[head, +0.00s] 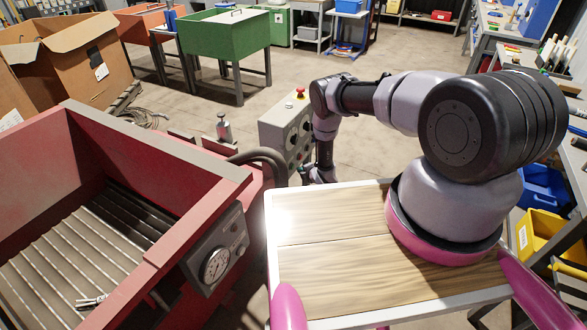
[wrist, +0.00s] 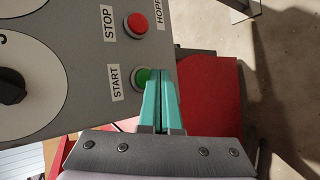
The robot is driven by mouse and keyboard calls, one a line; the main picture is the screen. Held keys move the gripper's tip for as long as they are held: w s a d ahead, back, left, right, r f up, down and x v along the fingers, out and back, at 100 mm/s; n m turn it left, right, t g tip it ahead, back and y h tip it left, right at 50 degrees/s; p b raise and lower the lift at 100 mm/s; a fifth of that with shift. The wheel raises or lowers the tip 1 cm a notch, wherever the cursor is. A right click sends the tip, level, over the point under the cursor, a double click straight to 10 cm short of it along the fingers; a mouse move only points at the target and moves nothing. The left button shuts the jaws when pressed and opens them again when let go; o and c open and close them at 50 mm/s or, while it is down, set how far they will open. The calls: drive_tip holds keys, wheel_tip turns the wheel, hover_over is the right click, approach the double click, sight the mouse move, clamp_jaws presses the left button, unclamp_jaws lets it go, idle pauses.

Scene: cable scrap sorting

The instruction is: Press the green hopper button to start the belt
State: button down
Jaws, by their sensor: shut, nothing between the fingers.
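The green button (wrist: 141,76) labelled START sits on a grey control panel (wrist: 75,60) in the wrist view. My gripper (wrist: 161,75) is shut and empty, with its teal fingertips right at the green button and covering part of it. I cannot tell whether the tips touch it or whether it is pressed in. A red button (wrist: 137,24) labelled STOP lies above it in the picture. In the head view the control box (head: 287,130) stands beyond the red hopper, and my arm reaches down beside it. My fingers are hidden there.
The red hopper (head: 160,150) with a slatted belt (head: 60,250) fills the left of the head view. A gauge box (head: 215,255) is on its side. A green bin (head: 222,38) stands behind on open floor. Yellow (head: 550,240) and blue bins are at right.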

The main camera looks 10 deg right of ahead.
drive_tip(key=shift+a, duration=0.15)
drive_tip(key=shift+w+a, duration=0.2)
drive_tip(key=shift+w, duration=0.05)
